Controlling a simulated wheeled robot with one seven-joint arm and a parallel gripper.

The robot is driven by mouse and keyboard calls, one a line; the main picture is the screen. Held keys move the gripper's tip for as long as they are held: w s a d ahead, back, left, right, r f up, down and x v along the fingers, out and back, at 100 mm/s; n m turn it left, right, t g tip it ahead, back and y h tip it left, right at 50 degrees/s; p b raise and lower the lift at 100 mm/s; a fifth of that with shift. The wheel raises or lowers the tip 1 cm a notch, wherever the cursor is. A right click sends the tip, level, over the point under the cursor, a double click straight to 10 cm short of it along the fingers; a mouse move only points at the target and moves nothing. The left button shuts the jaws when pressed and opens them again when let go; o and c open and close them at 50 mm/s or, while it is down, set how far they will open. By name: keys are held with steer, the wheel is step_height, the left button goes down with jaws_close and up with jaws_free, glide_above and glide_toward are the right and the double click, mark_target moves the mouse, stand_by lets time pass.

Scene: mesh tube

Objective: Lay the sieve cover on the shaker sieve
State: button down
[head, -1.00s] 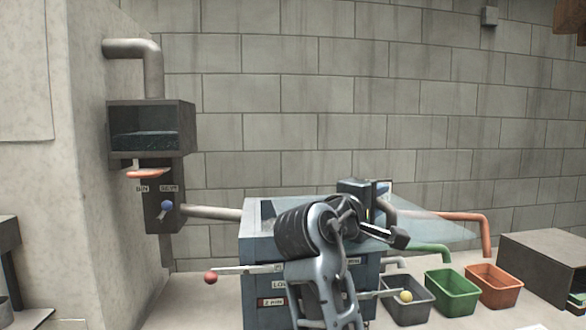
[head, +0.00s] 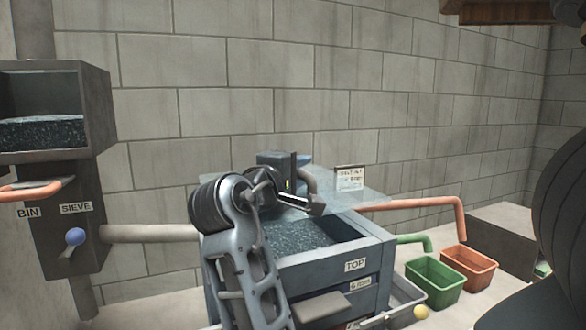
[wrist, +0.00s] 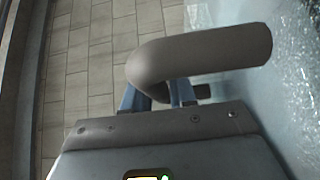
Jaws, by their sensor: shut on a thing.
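The sieve cover (head: 372,203) is a clear, pale sheet with a bent grey tube handle (wrist: 205,58). My gripper (wrist: 160,92) is shut on this handle; its blue fingers partly show in the wrist view, and the arm hides much of it in the head view. The shaker sieve (head: 372,242) is a blue-grey box marked TOP, with dark grains in its open top. The cover appears over the back and right of the sieve, with the front of the opening bare. Whether it touches the rim I cannot tell.
A grey bin (head: 98,100) with dark grains stands at the left, with a red-orange lever and a blue-knobbed one. A pipe (head: 150,233) runs from it towards the sieve. Green (head: 432,278) and orange (head: 470,268) tubs stand at the right. A block wall is behind.

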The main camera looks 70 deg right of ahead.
steer(key=shift+a+r+p, duration=0.15)
steer(key=shift+p, duration=0.15)
steer(key=shift+f, duration=0.3)
steer(key=shift+s+a+f+b, duration=0.1)
steer(key=shift+f+b, duration=1.75)
steer(key=shift+f, duration=1.25)
steer(key=c, duration=0.9)
jaws_free()
steer(key=shift+c, duration=0.2)
steer(key=shift+o, duration=0.5)
steer(key=shift+f, duration=0.1)
steer(key=shift+f, duration=0.1)
